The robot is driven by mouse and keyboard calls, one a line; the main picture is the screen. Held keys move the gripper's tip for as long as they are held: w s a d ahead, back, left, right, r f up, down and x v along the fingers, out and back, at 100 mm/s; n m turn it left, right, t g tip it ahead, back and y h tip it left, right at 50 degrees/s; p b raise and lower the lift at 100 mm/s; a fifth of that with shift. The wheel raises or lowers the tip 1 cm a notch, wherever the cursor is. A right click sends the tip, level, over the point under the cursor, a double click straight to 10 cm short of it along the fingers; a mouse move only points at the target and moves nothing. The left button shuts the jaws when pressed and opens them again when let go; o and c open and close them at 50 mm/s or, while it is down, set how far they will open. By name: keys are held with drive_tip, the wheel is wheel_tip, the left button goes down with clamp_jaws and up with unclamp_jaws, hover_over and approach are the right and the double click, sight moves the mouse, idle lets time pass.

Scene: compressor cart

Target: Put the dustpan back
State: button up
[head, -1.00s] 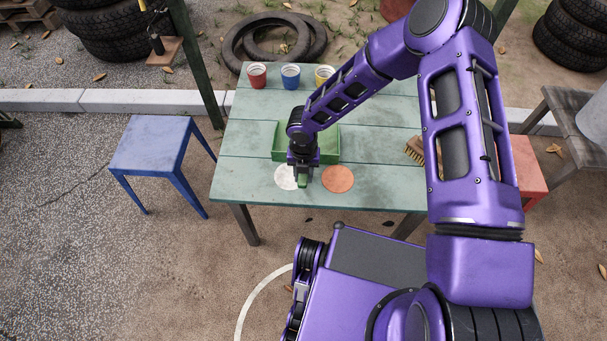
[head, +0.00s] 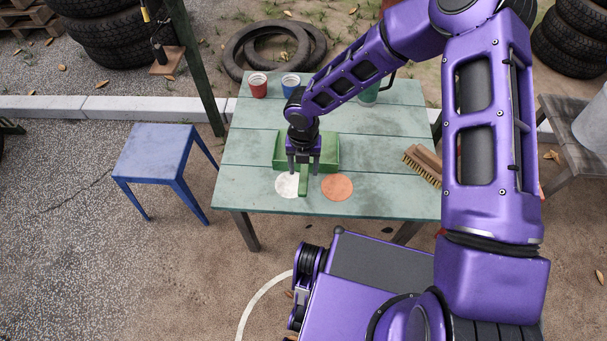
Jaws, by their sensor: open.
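The green dustpan (head: 329,154) lies on the pale green table, its wide pan toward the back and its handle (head: 303,186) pointing to the front edge. The handle runs between a white disc (head: 286,186) and an orange-brown disc (head: 337,187), close to or over the white disc's right edge. My gripper (head: 303,170) points down over the handle. Its two fingers are spread, one on each side of the handle with visible gaps. The gripper hides the middle of the pan and the upper handle.
A brush (head: 423,164) lies on the table (head: 245,180) at the right. Red (head: 258,88) and blue (head: 290,85) cups stand at the back, and a green cup (head: 369,95) is partly behind my arm. A blue stool (head: 155,150) stands left of the table. The table's left side is clear.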

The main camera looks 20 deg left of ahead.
drive_tip(key=shift+r, duration=1.6)
